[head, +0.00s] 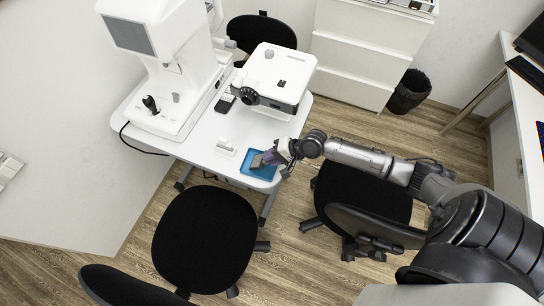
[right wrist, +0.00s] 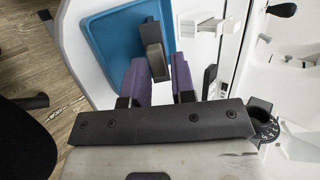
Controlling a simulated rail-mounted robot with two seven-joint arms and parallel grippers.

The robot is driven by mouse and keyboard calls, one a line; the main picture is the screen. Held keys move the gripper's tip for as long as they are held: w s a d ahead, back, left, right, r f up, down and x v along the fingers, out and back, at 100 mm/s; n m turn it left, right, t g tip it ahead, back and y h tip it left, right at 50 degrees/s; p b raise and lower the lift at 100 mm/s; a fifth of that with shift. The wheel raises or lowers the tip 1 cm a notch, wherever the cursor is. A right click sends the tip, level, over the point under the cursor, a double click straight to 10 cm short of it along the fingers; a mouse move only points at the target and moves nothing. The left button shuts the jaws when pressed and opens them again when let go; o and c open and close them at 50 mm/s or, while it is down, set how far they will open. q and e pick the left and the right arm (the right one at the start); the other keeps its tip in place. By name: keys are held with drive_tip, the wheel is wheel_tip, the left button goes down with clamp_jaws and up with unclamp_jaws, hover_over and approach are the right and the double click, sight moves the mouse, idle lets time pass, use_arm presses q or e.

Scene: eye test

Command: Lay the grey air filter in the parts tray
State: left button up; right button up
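In the head view the filter (head: 257,161) shows as a small grey patch beside my right gripper (head: 270,157). Both are over the blue parts tray (head: 258,172), which also shows in the right wrist view (right wrist: 105,30). I cannot tell whether the filter touches the tray floor. My left gripper is not in view.
The tray lies at the front right of a white table (head: 205,155). A small white holder (head: 226,148) stands left of it. Behind are a white boxy device (head: 272,75) and a tall white instrument (head: 160,60). Black chairs (head: 205,240) stand around the table.

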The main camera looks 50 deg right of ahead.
drive_tip(key=o, duration=0.4)
drive_tip(key=shift+r, duration=0.1)
drive_tip(key=shift+s+d+r, duration=0.15)
drive_tip(key=shift+s+r, duration=0.05)
drive_tip(key=shift+s, duration=0.05)
drive_tip(key=p+v, duration=0.2)
drive_tip(key=v, duration=1.1)
drive_tip(key=shift+p, duration=0.3)
drive_tip(key=shift+d, duration=0.1)
drive_tip(key=shift+r, duration=0.1)
